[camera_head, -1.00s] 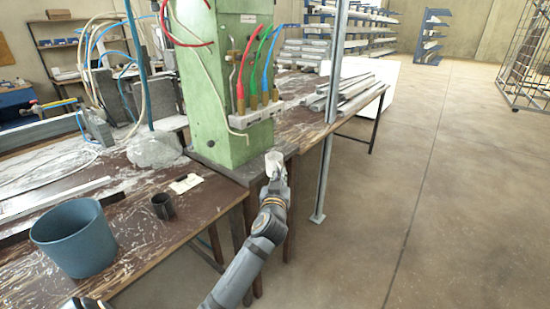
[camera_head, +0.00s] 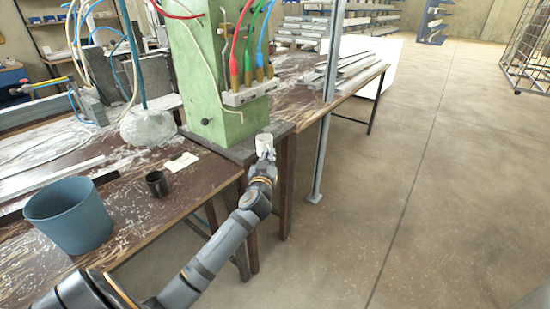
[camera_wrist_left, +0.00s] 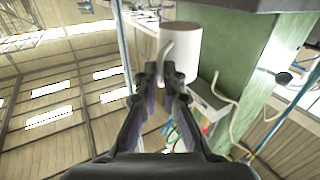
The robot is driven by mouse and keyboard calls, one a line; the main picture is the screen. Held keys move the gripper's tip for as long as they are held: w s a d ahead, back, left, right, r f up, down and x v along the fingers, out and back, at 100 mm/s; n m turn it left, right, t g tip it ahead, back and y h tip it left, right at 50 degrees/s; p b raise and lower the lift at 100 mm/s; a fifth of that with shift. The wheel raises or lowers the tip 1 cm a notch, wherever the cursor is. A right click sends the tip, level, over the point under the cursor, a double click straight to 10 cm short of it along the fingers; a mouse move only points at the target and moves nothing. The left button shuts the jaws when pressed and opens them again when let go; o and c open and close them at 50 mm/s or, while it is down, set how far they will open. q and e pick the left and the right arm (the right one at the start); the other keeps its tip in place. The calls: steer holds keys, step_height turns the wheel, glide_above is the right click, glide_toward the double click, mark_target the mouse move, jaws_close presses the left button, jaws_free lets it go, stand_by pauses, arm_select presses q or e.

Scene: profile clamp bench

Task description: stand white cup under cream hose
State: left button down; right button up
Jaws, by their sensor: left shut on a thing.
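The white cup (camera_head: 264,143) is held beside the front right corner of the green column's dark base (camera_head: 240,152). It looks upright in the head view. My left gripper (camera_head: 266,160) is shut on it; in the left wrist view the fingers (camera_wrist_left: 165,82) meet at the handle of the cup (camera_wrist_left: 182,50). A cream hose (camera_head: 206,57) hangs down the green column's front, left of and above the cup. A cream hose also shows against the column in the left wrist view (camera_wrist_left: 236,118). My right gripper is not in view.
The green column (camera_head: 207,85) carries a grey block (camera_head: 247,93) with red, green and blue hoses. A grey post (camera_head: 327,120) stands right of the cup. A blue-grey bucket (camera_head: 72,222) and a small dark cup (camera_head: 157,184) stand on the bench at left. Open floor lies right.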

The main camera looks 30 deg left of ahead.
mark_target(262, 150)
arm_select(q)
steer(key=a, duration=0.3)
steer(key=shift+w+a+f, duration=0.1)
steer(key=shift+w+f, duration=0.05)
steer(key=shift+f, duration=0.25)
steer(key=a+b, duration=0.2)
steer(key=a, duration=0.4)
steer(key=shift+w+a+f, duration=0.15)
steer(key=shift+w+a, duration=0.1)
steer(key=shift+a, duration=0.1)
steer(key=shift+s, duration=0.15)
steer(key=shift+f+b, duration=0.3)
steer(key=shift+b, duration=0.2)
stand_by(0.5)
steer(key=c, duration=1.4)
jaws_free()
